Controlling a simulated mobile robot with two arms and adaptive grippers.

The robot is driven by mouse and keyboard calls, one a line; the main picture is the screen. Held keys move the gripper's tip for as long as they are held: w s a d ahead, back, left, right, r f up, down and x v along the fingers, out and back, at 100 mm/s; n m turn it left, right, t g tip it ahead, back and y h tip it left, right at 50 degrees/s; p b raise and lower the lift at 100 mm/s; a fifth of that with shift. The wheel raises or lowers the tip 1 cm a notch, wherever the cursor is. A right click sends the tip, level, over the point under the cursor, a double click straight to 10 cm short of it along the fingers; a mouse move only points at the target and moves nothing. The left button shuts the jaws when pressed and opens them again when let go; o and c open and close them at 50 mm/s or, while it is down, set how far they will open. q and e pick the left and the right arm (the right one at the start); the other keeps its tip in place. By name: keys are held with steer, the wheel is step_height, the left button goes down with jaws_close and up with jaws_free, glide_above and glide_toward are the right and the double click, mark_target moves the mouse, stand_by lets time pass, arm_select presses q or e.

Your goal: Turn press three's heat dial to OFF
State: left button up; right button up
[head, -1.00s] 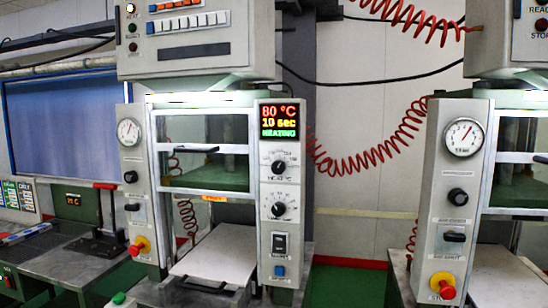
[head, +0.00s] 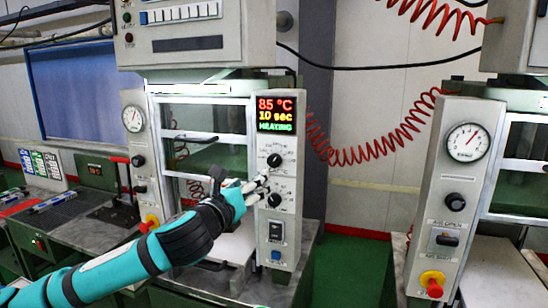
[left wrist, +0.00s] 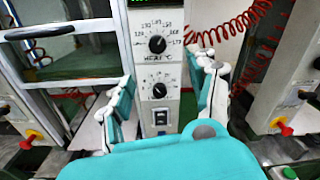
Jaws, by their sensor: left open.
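The press in the middle has a grey control panel (head: 283,226). Its lit display (head: 276,115) reads 85 °C, 10 sec, HEATING. Below it is the black heat dial (head: 274,160), labelled HEAT °C in the left wrist view (left wrist: 157,44). A second black dial (head: 274,200) sits under it, also in the left wrist view (left wrist: 159,90). My left gripper (head: 262,189) is at the panel, just left of the dials. In the left wrist view its open fingers (left wrist: 168,76) spread either side of the panel, with nothing between them held. I cannot read a press number. My right gripper is out of view.
A rocker switch (head: 277,231) and blue button (head: 276,255) sit below the dials. Another press (head: 456,210) stands to the right, with a red coiled hose (head: 365,155) hanging between. Red-and-yellow stop buttons (head: 433,284) show. Green floor (head: 350,260) lies between the presses.

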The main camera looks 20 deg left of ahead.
mark_target(273, 162)
arm_select(q)
steer(key=w+p, duration=0.1)
steer(key=w, duration=0.4)
steer(key=w+p, duration=0.2)
steer(key=w, duration=0.2)
steer(key=w+p, duration=0.2)
steer(key=w, duration=0.3)
steer(key=shift+w+d, duration=0.25)
steer(key=shift+w, duration=0.1)
steer(key=shift+w+f, duration=0.1)
steer(key=shift+w, duration=0.3)
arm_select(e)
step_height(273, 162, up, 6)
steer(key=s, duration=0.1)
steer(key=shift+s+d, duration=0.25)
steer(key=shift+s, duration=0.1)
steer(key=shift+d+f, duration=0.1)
arm_select(q)
steer(key=shift+c, duration=0.5)
steer(key=c, duration=1)
steer(key=shift+c, duration=0.2)
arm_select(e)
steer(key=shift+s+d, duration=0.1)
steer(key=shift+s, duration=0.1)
